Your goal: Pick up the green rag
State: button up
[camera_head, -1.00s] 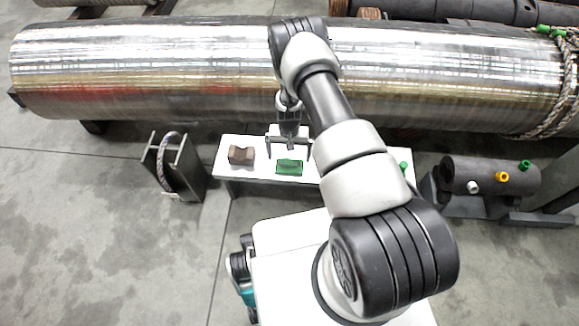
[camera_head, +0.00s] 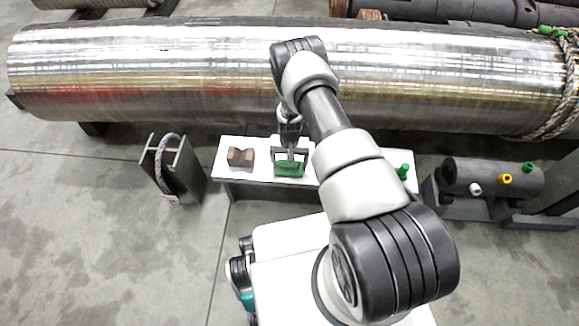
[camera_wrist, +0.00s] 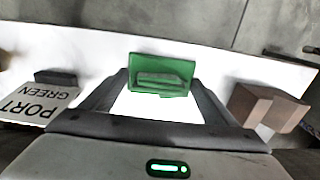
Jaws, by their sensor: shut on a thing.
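The green rag (camera_head: 289,170) is on the white bench (camera_head: 232,160), and it also shows in the wrist view (camera_wrist: 160,68) as a green piece with a raised ridge. My gripper (camera_head: 291,163) is low over the bench at the rag. In the wrist view its two fingers (camera_wrist: 160,92) come in from both sides to the rag, and it is shut on the rag. I cannot tell whether the rag is clear of the bench top.
A brown notched block (camera_head: 240,158) sits on the bench left of the rag. A green fitting (camera_head: 403,171) is at the bench's right end. The large metal barrel (camera_head: 180,70) lies behind the bench.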

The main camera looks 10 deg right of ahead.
aim_at(290, 163)
jog(key=shift+r, duration=0.1)
notch_tip(290, 163, up, 10)
jog(key=p, duration=0.3)
